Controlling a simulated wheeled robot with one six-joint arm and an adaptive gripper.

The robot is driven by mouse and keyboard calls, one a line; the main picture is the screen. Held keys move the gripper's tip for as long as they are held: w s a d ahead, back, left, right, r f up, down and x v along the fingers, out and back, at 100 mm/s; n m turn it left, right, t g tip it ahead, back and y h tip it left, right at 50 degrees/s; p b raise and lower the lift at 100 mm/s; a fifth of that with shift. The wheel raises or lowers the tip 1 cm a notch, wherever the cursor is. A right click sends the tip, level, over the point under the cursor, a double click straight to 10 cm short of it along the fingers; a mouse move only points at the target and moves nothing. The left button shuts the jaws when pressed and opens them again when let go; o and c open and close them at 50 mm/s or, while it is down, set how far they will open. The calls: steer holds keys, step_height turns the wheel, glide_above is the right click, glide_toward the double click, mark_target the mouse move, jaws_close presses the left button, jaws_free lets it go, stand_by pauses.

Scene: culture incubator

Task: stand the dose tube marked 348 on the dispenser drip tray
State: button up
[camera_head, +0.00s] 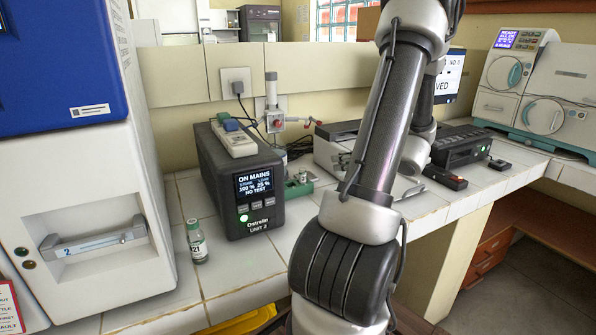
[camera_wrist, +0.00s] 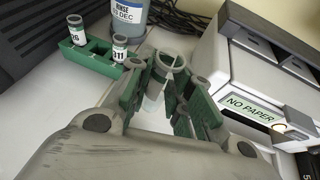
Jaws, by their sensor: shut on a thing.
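My gripper (camera_wrist: 170,92) is in the wrist view, its green-padded fingers closed around a clear tube (camera_wrist: 155,88) with an open grey rim facing the camera. No number is readable on this tube, so I cannot tell whether it is the one marked 348. Beside it, a green rack (camera_wrist: 100,47) holds a tube marked 311 (camera_wrist: 119,46) and another tube (camera_wrist: 76,30) whose label is only partly readable. The rack also shows in the head view (camera_head: 298,188). There the gripper is hidden behind my arm. I cannot make out a dispenser drip tray in either view.
A small green-capped bottle (camera_head: 197,242) stands on the tiled counter before the dark power unit (camera_head: 242,180). A rinse bottle (camera_wrist: 128,16) stands behind the rack. A printer reading NO PAPER (camera_wrist: 252,108) is close on the gripper's right. A white-and-teal machine (camera_head: 545,95) stands far right.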

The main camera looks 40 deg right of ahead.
steer(key=w, duration=1.7)
steer(key=shift+w+d+f, duration=0.1)
steer(key=shift+w+f, duration=0.05)
steer(key=shift+f, duration=1)
steer(key=shift+w+d+f, duration=0.1)
steer(key=shift+f, duration=1.05)
steer(key=shift+w+d+f, duration=0.1)
steer(key=shift+w+f, duration=0.05)
steer(key=shift+f, duration=1)
steer(key=shift+f, duration=0.2)
steer(key=o, duration=0.8)
